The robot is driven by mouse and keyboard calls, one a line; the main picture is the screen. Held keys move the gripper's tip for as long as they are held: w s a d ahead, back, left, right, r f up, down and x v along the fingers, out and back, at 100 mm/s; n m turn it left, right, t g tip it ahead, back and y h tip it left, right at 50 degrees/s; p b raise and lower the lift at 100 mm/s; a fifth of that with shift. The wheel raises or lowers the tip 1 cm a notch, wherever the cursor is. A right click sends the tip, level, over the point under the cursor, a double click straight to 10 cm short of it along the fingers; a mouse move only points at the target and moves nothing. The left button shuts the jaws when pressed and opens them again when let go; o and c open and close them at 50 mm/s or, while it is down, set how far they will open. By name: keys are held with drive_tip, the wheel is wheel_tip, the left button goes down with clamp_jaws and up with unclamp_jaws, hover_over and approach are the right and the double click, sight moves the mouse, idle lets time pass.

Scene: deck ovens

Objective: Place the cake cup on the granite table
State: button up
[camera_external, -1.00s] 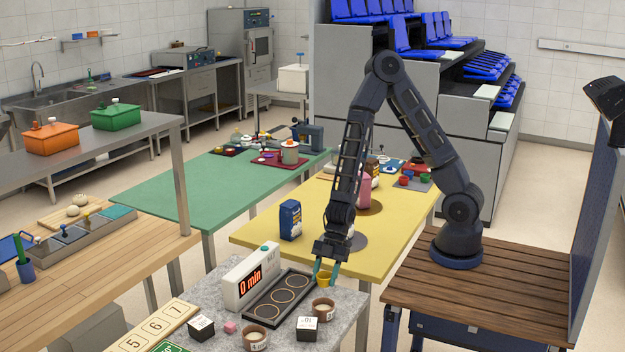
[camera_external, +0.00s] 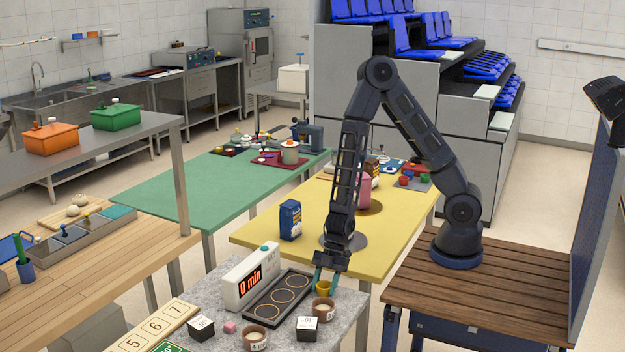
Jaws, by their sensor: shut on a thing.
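A small yellow cup (camera_external: 323,287), which I take to be the cake cup, is between the teal fingers of my gripper (camera_external: 325,281). My gripper points down and is shut on the cup. The cup is at the back right part of the grey granite table (camera_external: 349,312), just right of the black tray and behind a brown cup. I cannot tell whether its base touches the granite or is slightly above it.
Brown cups (camera_external: 322,311) (camera_external: 255,339) and dark-sided boxes (camera_external: 307,328) (camera_external: 201,328) stand in front. A yellow table (camera_external: 272,252) lies behind.

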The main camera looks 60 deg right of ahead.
drive_tip(key=shift+f, duration=0.15)
drive_tip(key=o, duration=0.7)
drive_tip(key=shift+v, duration=6.1)
